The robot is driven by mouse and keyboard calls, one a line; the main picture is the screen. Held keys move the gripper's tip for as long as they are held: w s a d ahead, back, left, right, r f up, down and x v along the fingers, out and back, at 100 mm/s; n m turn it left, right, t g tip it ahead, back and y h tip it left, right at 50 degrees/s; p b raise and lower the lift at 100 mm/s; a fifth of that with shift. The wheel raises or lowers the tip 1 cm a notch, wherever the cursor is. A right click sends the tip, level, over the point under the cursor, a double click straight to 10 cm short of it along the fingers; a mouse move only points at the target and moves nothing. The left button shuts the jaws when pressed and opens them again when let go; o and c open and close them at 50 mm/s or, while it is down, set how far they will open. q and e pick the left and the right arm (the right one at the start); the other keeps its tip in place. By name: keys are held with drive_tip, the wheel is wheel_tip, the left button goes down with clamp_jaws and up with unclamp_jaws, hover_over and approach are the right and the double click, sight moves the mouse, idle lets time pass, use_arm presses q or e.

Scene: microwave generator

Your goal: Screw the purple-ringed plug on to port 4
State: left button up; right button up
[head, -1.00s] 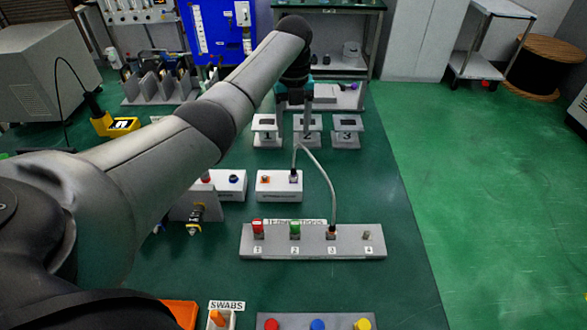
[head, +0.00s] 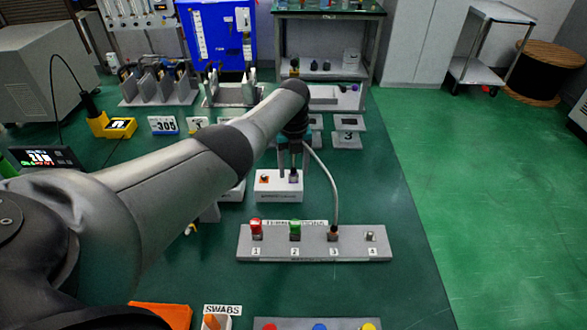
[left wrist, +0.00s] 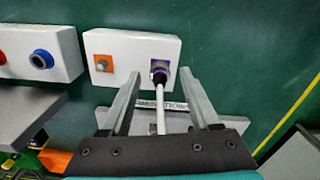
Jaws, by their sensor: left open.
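The purple-ringed plug (head: 293,177) sits upright in a socket at the right of a white box (head: 268,187). In the left wrist view the plug (left wrist: 159,75) shows its purple ring, with a pale cable running from it. The cable (head: 331,190) arcs to port 3 (head: 333,235) on the grey port strip (head: 257,254). Port 4 (head: 370,237), at the strip's right end, is a small bare metal fitting. My left gripper (head: 293,163) is open above the box, its fingers on either side of the plug and cable. My right gripper is not in view.
Red (head: 256,227) and green (head: 295,230) capped fittings stand on ports 1 and 2. An orange socket (left wrist: 103,63) is beside the plug. A white box with a blue ring (left wrist: 41,59) stands to the left. Green bench right of the strip is clear.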

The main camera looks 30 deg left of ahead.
use_arm(q)
clamp_jaws()
idle(0.5)
